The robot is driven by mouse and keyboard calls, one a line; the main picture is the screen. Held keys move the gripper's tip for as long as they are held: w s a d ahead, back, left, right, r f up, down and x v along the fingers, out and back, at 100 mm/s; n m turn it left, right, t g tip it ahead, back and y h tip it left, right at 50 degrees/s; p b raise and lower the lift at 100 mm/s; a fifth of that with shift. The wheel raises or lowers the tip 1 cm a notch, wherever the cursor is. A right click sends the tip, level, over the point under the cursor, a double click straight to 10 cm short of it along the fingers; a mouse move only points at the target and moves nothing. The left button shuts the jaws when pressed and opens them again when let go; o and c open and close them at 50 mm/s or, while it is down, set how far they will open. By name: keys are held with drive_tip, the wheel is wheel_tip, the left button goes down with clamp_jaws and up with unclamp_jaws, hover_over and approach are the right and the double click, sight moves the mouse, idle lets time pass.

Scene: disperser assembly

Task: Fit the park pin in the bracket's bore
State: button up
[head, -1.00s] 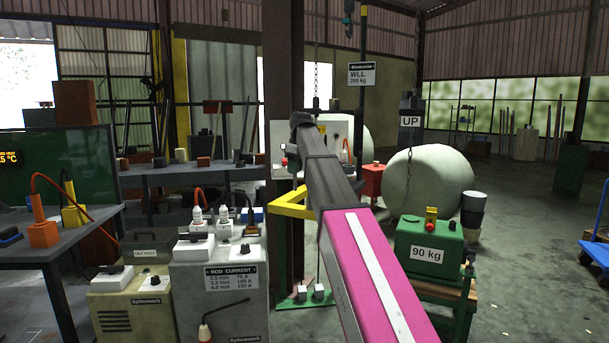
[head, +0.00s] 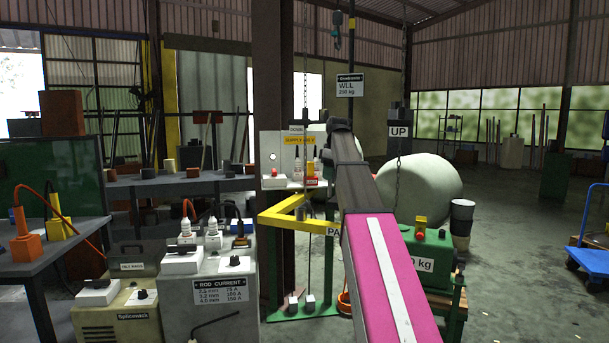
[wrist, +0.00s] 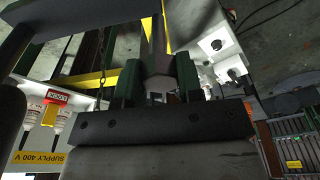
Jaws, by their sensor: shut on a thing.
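My gripper (wrist: 157,72) shows in the wrist view with its two dark green fingers on either side of a grey metal pin with a faceted end (wrist: 159,84), apparently the park pin. The pin's shaft runs away toward the top of the picture. In the head view my arm's end hides the fingers and the pin. A yellow bracket-like frame (head: 292,214) stands left of my arm, beside a partly covered label reading "PA" (head: 333,228). Yellow bars (wrist: 84,79) also show in the wrist view, beyond the fingers. I cannot make out the bore or whether the pin touches it.
A grey rod-current cabinet (head: 216,290) stands at the lower left, with plugs on top. A supply panel (head: 282,158) is behind the yellow frame. A hanging chain (head: 399,175) and a green 90 kg unit (head: 428,252) are right of my arm. Open floor lies farther right.

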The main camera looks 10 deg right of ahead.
drive_tip(key=s+d, duration=0.3)
drive_tip(key=d, duration=0.6)
drive_tip(key=shift+f, duration=2.85)
drive_tip(key=shift+f, duration=2.75)
drive_tip(key=o, duration=1.2)
